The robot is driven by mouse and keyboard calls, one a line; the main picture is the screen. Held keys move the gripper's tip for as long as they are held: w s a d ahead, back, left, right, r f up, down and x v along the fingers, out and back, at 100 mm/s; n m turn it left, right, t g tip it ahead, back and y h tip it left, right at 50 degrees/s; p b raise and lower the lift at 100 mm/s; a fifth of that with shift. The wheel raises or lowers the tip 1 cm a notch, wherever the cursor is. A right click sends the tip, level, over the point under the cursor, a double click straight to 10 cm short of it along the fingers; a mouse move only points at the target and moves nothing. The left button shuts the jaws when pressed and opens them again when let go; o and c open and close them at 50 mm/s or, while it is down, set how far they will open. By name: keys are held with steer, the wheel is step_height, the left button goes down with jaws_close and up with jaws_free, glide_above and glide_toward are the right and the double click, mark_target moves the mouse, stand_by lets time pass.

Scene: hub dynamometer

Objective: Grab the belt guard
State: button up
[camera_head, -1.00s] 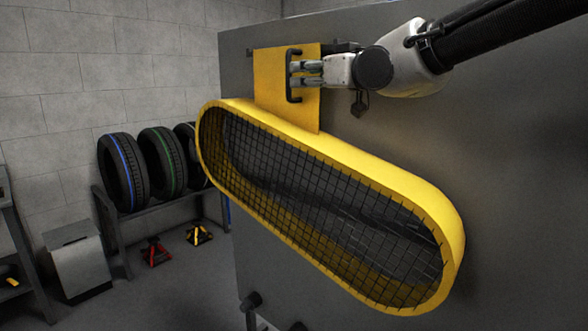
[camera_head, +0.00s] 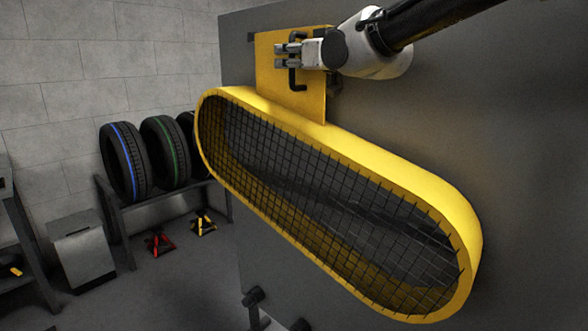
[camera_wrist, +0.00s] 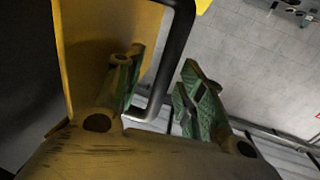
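The belt guard (camera_head: 345,143) is a long yellow loop-shaped frame with dark mesh, slanting down to the right against a grey panel. A yellow plate (camera_head: 268,75) rises from its upper left part and carries a black bar handle (camera_head: 298,79). My gripper (camera_head: 285,56) is at the handle, its fingers reaching across the bar from the right. In the wrist view my gripper (camera_wrist: 160,95) has its two green-padded fingers spread apart. The handle (camera_wrist: 176,45) runs up between them; I see a gap to the right finger and cannot tell whether the left one touches.
The grey panel (camera_head: 480,110) stands close behind the guard. Tyres (camera_head: 165,155) stand on a rack at the left, with red (camera_head: 158,243) and yellow (camera_head: 204,223) stands on the floor. A grey cabinet (camera_head: 85,255) is farther left. Floor between is clear.

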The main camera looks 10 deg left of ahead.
jaws_close()
steer(key=shift+r, duration=0.15)
stand_by(0.4)
steer(key=shift+r, duration=0.1)
